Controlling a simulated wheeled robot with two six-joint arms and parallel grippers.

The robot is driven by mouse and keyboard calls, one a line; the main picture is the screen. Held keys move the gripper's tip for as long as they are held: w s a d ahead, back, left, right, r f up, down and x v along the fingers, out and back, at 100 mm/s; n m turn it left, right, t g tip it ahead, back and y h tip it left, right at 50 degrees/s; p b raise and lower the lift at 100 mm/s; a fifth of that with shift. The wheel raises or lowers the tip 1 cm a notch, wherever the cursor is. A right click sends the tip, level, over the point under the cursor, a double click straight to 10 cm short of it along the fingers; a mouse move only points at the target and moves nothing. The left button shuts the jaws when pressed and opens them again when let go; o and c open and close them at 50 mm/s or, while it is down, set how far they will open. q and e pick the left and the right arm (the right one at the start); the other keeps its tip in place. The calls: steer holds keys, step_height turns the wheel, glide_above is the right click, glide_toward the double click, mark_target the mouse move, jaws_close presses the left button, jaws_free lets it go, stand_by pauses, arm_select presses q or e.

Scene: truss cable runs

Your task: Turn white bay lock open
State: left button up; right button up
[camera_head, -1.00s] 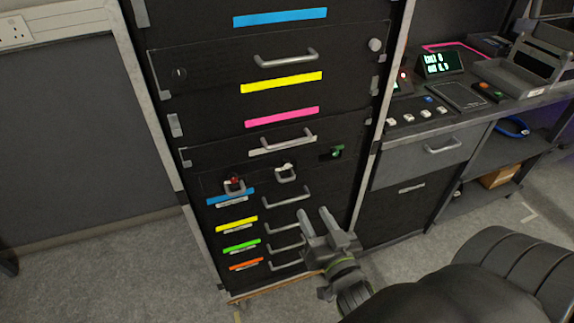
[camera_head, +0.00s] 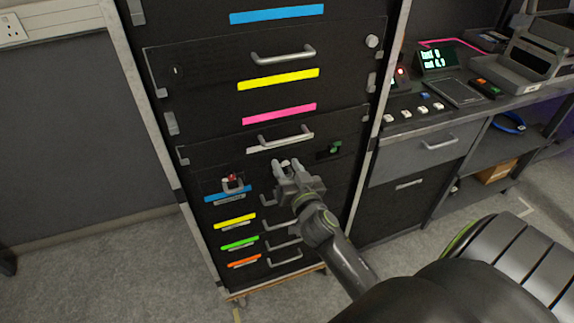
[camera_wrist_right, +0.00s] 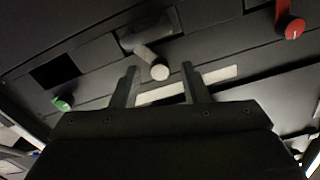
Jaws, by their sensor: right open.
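The white bay lock (camera_head: 286,162) is a small knob on the dark lock panel of the rack, below the white label strip (camera_head: 265,149). In the right wrist view its round pale end (camera_wrist_right: 159,72) shows between the two fingertips, with a grey-white stem behind it. My right gripper (camera_head: 287,169) is open in front of this lock, its fingers on either side in the picture. I cannot tell whether they touch it. The fingers hide part of the lock in the head view. My left gripper is out of view.
A red lock (camera_head: 232,179) sits left of the white one, and a green lock (camera_head: 335,149) sits right of it. A grey handle (camera_head: 286,137) is just above, and drawers with handles lie below. A counter (camera_head: 421,123) with small devices stands at right.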

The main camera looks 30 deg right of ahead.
steer(key=shift+w+d, duration=0.1)
steer(key=shift+w, duration=0.2)
jaws_close()
steer(key=shift+n, duration=1.3)
steer(key=n, duration=0.3)
steer(key=shift+n, duration=0.3)
steer(key=n+p, duration=0.1)
steer(key=n, duration=0.4)
steer(key=shift+n, duration=0.6)
